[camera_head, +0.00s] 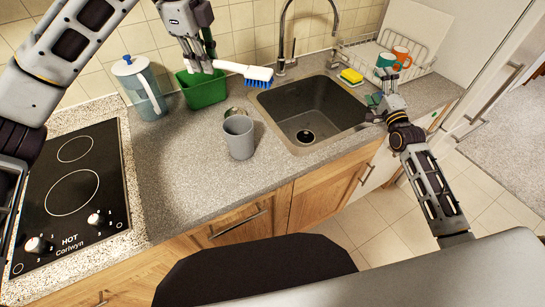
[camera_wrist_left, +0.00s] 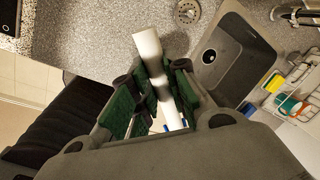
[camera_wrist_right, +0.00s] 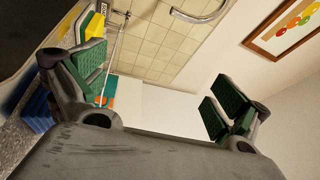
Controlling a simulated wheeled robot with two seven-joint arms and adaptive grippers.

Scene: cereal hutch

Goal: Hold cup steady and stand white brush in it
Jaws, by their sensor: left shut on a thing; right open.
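The white brush (camera_head: 240,69) with blue bristles is held roughly level above the counter, bristle end toward the sink. My left gripper (camera_head: 207,67) is shut on its white handle; the handle (camera_wrist_left: 148,46) also shows between the green pads in the left wrist view. The grey cup (camera_head: 240,140) stands upright on the counter, left of the sink, below and apart from the brush. Its inside bottom is hidden. My right gripper (camera_head: 384,101) is open and empty beyond the sink's right side, well away from the cup. It also shows open in the right wrist view (camera_wrist_right: 155,90).
A green bin (camera_head: 203,91) and a blue-grey pitcher (camera_head: 140,88) stand along the back wall. The sink (camera_head: 312,112) is right of the cup. A yellow sponge (camera_head: 351,76) and a rack with cups (camera_head: 428,67) lie beyond. The hob (camera_head: 72,195) is at left; counter before the cup is clear.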

